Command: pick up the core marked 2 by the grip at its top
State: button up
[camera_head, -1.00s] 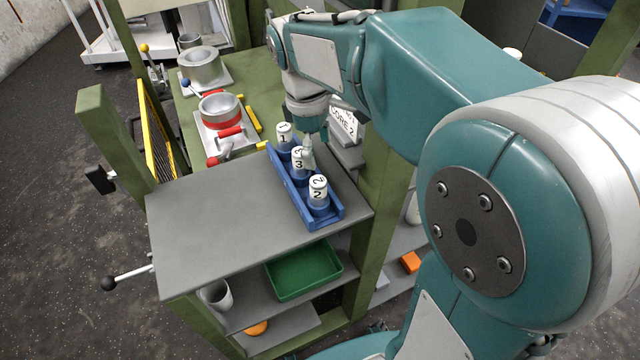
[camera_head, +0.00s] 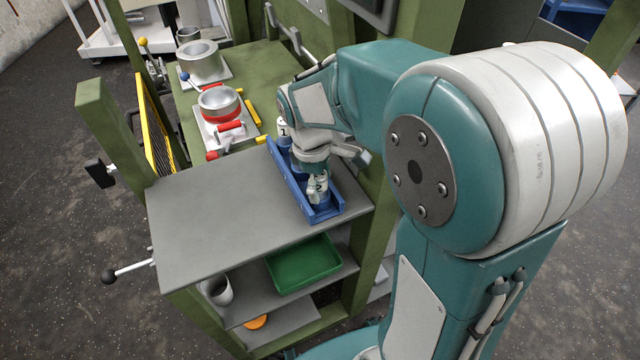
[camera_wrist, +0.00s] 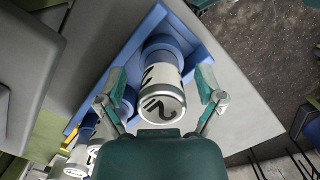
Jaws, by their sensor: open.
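The core marked 2 (camera_wrist: 161,98) is a white cylinder with a grey rim and a black 2, standing in the near end of the blue rack (camera_wrist: 138,42). In the head view this core (camera_head: 322,198) is partly covered by my gripper (camera_head: 316,186). In the wrist view my gripper (camera_wrist: 160,86) is open, with one finger on each side of the core and a visible gap on both sides. Whether the fingers are level with its top grip I cannot tell. The rack (camera_head: 333,213) sits on the grey shelf top.
The core marked 1 (camera_head: 282,128) stands at the rack's far end; the core between is hidden by my arm in the head view. A red-banded pot (camera_head: 219,104) stands behind on the green bench. The grey shelf top (camera_head: 215,215) is clear left of the rack.

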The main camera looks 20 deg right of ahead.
jog(key=shift+a, duration=0.35)
jog(key=shift+c, duration=0.6)
jog(key=c, duration=1.1)
jog(key=shift+d, duration=0.4)
jog(key=shift+a+r, duration=0.15)
notch_tip(320, 180, up, 3)
jog(key=shift+f, duration=0.1)
jog(key=w+a+r, duration=0.8)
jog(key=a+r, duration=0.2)
jog(key=a, duration=0.1)
jog(key=shift+a, duration=0.25)
